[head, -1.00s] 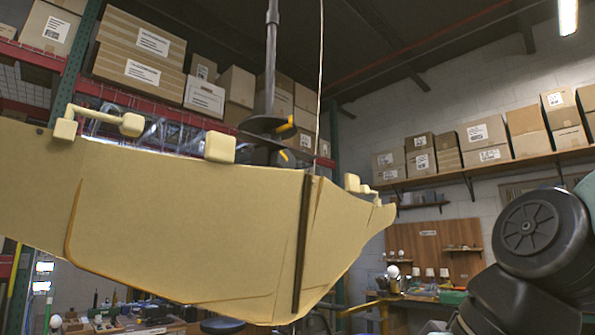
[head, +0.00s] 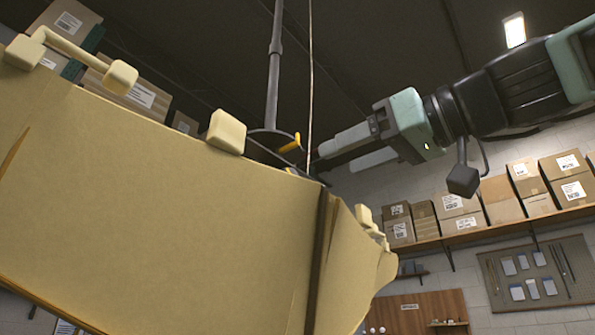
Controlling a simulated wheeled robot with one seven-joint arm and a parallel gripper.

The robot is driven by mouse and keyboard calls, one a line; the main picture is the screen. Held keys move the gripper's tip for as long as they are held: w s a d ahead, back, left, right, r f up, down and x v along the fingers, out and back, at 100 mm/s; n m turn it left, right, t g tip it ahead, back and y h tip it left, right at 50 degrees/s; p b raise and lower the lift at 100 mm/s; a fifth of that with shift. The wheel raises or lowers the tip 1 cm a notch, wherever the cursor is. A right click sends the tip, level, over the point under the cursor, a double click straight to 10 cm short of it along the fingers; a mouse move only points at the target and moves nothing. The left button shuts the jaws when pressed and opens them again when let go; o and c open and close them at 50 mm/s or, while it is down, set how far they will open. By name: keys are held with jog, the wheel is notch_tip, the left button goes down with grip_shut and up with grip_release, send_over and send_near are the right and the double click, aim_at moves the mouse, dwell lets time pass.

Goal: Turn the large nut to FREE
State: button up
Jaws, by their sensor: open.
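A dark disc (head: 262,133) with a yellow-orange tab (head: 291,143) sits at the bottom of a dark hanging rod (head: 275,60). It looks like the large nut, but no FREE mark is readable. Its lower part is hidden behind the big tan shade. My gripper (head: 334,159) reaches in from the right. Its two pale fingers are parted and point left towards the tab, with nothing seen between them. The fingertips are close to the tab on its right; I cannot tell whether they touch it.
The large tan shade (head: 180,215) fills the lower left, with cream knobs (head: 227,131) along its upper edge. A thin cord (head: 310,80) hangs between the rod and my gripper. Boxes stand on a wall shelf (head: 490,231) at the right. Open air lies above the shade.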

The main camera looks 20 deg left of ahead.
jog(key=p+x, duration=0.3)
jog(key=x, duration=0.7)
jog(key=shift+p, duration=0.3)
